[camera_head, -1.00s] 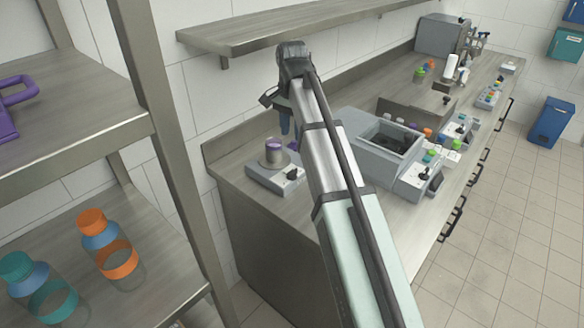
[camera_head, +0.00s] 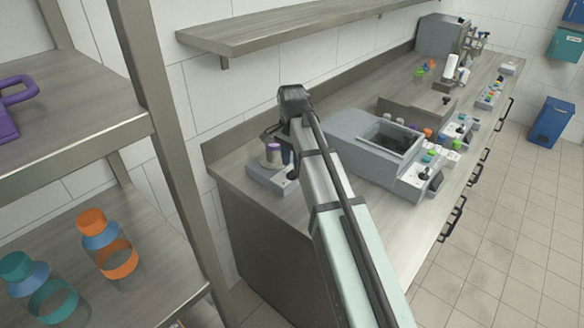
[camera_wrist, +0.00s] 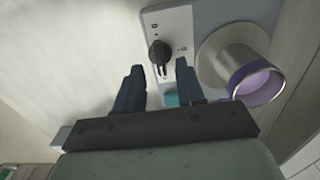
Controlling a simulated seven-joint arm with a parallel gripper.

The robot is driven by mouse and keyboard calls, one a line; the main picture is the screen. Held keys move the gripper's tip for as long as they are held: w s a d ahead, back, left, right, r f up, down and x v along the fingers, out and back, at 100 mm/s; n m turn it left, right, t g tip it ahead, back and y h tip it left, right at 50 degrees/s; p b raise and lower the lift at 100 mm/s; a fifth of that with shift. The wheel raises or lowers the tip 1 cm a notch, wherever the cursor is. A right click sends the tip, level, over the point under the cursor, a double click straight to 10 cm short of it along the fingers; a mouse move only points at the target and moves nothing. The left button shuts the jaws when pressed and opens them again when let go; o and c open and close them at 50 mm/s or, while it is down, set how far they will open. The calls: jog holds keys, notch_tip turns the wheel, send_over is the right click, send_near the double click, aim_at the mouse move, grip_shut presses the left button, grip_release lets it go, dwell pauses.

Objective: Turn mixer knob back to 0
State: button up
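The grey mixer (camera_head: 262,180) stands on the near end of the counter, partly hidden by my arm. In the wrist view its panel (camera_wrist: 208,15) carries a black knob (camera_wrist: 159,55) with small marks around it, too small to read surely. The knob's handle points down in the picture. A teal button (camera_wrist: 178,99) is partly hidden by a finger. A metallic cup with a purple inside (camera_wrist: 255,85) sits on the mixer to the right. My gripper (camera_wrist: 158,78) is open and empty, its fingertips either side of the knob in the picture; contact cannot be told.
A larger grey machine (camera_head: 350,135) stands right of my arm on the counter (camera_head: 290,245). More panels and coloured items stand farther back. A wall shelf (camera_head: 270,30) hangs above. A rack (camera_head: 165,110) with bottles is at left.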

aim_at(292, 173)
jog(key=shift+f, duration=1.5)
grip_shut()
